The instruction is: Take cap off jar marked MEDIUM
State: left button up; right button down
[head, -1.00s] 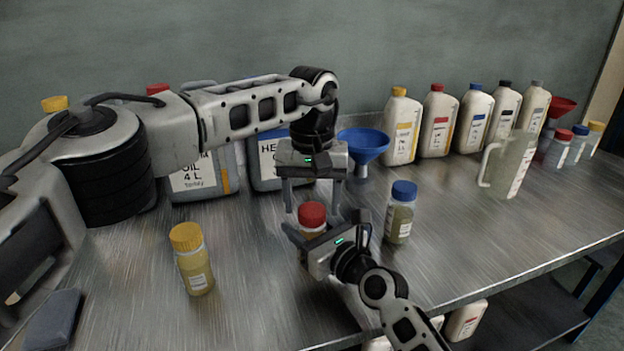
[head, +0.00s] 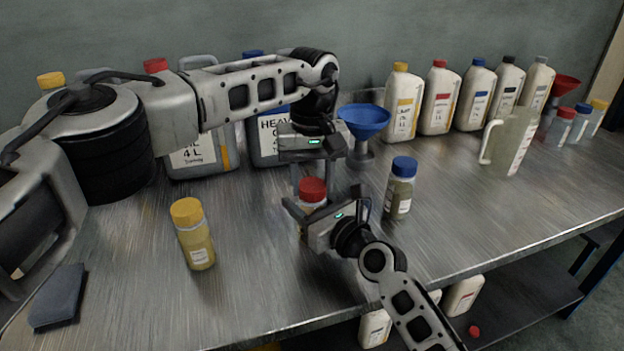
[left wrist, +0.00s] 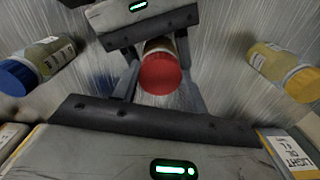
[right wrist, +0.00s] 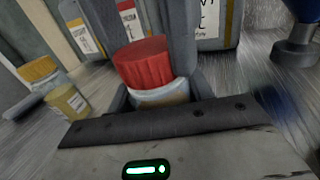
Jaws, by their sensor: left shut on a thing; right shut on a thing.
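A small jar with a red cap (head: 313,189) stands on the metal bench; no marking on its jar body (right wrist: 160,95) is readable. My left gripper (head: 311,174) comes from above and is shut on the red cap, its fingers at opposite sides. The left wrist view shows the cap (left wrist: 160,74) end-on between the fingers. My right gripper (head: 308,212) is shut around the jar's body below the cap. In the right wrist view the cap (right wrist: 143,62) still sits on the jar. The grippers hide much of the jar in the head view.
A yellow-capped jar (head: 194,236) stands to the left and a blue-capped jar (head: 400,188) to the right. A blue funnel (head: 364,122), large oil cans (head: 198,150), several white bottles (head: 403,104) and a clear jug (head: 509,142) stand behind. The front bench is mostly clear.

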pick_arm(q)
jog(key=n, duration=0.7)
jog(key=shift+n, duration=0.4)
jog(key=n, duration=2.6)
jog(key=shift+r+n, duration=0.1)
jog(key=shift+n, duration=0.3)
jog(key=n, duration=1.7)
